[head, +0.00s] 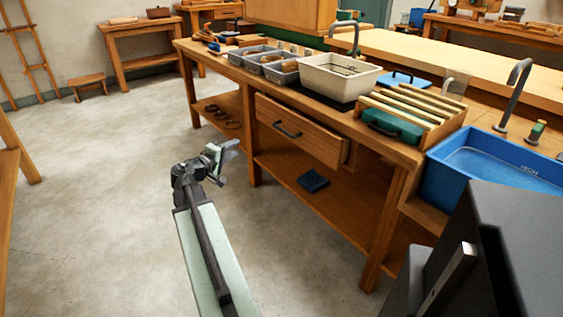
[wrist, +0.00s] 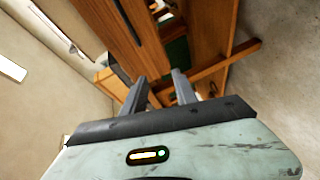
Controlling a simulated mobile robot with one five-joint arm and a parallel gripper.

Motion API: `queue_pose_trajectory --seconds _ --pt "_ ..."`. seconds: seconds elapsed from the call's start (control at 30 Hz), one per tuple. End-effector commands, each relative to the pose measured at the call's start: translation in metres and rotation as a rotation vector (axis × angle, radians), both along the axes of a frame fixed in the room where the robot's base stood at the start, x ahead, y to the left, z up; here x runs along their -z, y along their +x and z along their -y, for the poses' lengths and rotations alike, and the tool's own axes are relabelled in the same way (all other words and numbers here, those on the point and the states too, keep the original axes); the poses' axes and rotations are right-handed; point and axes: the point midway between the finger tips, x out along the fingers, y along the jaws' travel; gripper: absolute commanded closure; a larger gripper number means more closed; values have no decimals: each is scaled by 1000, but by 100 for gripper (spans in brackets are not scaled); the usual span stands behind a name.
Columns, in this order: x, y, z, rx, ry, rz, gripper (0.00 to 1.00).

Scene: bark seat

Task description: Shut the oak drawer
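The oak drawer (head: 300,132) is under the top of the long wooden bench in the head view. It stands out from the bench frame, partly open, with a dark bar handle (head: 287,129) on its front. My gripper (head: 226,153) is in front of the bench, to the left of the drawer and lower in the picture, apart from it. In the wrist view my gripper (wrist: 162,88) has its two fingers spread with nothing between them. Wooden bench parts show beyond the fingers there; I cannot tell surely which is the drawer front.
On the bench top (head: 222,68) stand grey bins (head: 284,72), a white basin (head: 340,78) and a wooden rack (head: 415,108). A blue tub (head: 490,165) is at the right. A dark blue item (head: 313,181) lies on the lower shelf. The floor (head: 110,190) at left is clear.

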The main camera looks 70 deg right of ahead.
Motion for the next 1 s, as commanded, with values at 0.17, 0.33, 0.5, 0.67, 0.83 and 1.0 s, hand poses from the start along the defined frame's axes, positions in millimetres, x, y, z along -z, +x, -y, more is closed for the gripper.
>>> queue_pose_trajectory --seconds 0.17,0.33,0.5,0.67,0.83,1.0 --pt "20 -81 78 39 -221 -214 66" --pt "12 -109 100 42 -292 -321 66" --pt "6 -111 103 41 -298 -331 66" --pt "3 -112 117 42 -297 -330 66" --pt "-3 -117 147 43 -297 -332 66" --pt "-7 -122 173 42 -296 -330 66"
